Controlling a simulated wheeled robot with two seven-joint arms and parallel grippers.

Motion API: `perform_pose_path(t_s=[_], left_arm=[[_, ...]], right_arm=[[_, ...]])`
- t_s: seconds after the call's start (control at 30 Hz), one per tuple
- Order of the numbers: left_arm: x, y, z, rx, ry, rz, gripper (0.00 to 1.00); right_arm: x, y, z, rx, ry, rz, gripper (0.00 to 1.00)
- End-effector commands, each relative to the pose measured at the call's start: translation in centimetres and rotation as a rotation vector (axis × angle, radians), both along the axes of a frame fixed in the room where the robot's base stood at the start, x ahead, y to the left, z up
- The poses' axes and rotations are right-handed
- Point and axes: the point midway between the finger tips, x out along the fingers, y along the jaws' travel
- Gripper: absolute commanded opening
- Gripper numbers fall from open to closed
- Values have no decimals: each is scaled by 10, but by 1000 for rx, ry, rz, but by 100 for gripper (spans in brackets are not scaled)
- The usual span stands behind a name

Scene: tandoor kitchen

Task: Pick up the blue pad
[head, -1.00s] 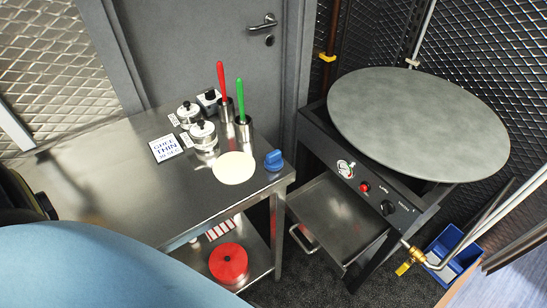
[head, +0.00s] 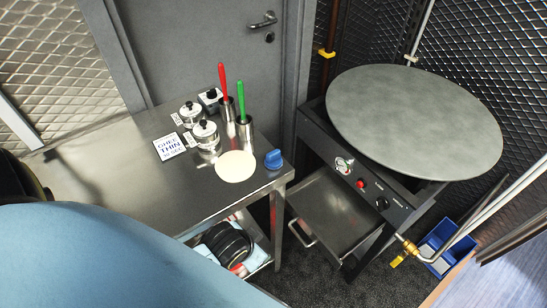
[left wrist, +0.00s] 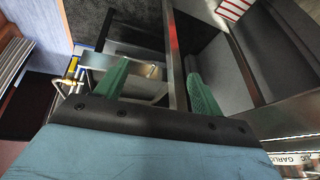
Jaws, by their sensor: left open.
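The blue pad (head: 273,159) is a small rounded blue piece with a raised grip. It sits near the right front corner of the steel table (head: 110,190), just right of a pale flat round (head: 236,166). My left gripper (left wrist: 160,85) shows in the left wrist view with two green textured fingers spread apart and nothing between them. The pad does not show in that view. In the head view I cannot make out the left fingers. My right gripper is in neither view.
Steel pots (head: 206,134), a red handle (head: 223,80), a green handle (head: 242,97) and a sign card (head: 168,146) stand left of and behind the pad. The large round griddle (head: 415,123) is to the right. A dark ribbed round part (head: 228,243) shows at the lower shelf.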

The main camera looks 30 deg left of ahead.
Motion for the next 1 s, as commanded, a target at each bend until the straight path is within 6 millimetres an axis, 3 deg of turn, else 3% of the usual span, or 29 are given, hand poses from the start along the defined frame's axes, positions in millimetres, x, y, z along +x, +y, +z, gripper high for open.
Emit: perform_pose_path(t_s=[0.03, 0.13, 0.23, 0.33, 0.4, 0.5, 0.6, 0.73, 0.87, 1.0], left_arm=[[30, 2, 49, 34, -127, -21, 68], [93, 4, 135, 137, -441, -86, 68], [150, -8, 220, 253, -798, -201, 68], [180, -32, 286, 355, -1090, -344, 68], [192, -54, 324, 424, -1271, -465, 68], [196, -90, 365, 521, -1498, -668, 68], [191, -127, 387, 615, -1679, -912, 68], [178, -168, 388, 733, -1833, -1283, 68], [168, -190, 361, 839, -1865, -1714, 68], [168, -181, 314, 922, -1722, -2213, 68]], right_arm=[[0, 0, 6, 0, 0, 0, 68], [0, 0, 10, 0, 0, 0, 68], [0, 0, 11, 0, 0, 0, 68], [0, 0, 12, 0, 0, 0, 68], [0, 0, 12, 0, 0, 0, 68], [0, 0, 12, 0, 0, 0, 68], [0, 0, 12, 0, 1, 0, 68], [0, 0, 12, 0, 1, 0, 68], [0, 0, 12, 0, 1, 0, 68], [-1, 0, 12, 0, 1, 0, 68]])
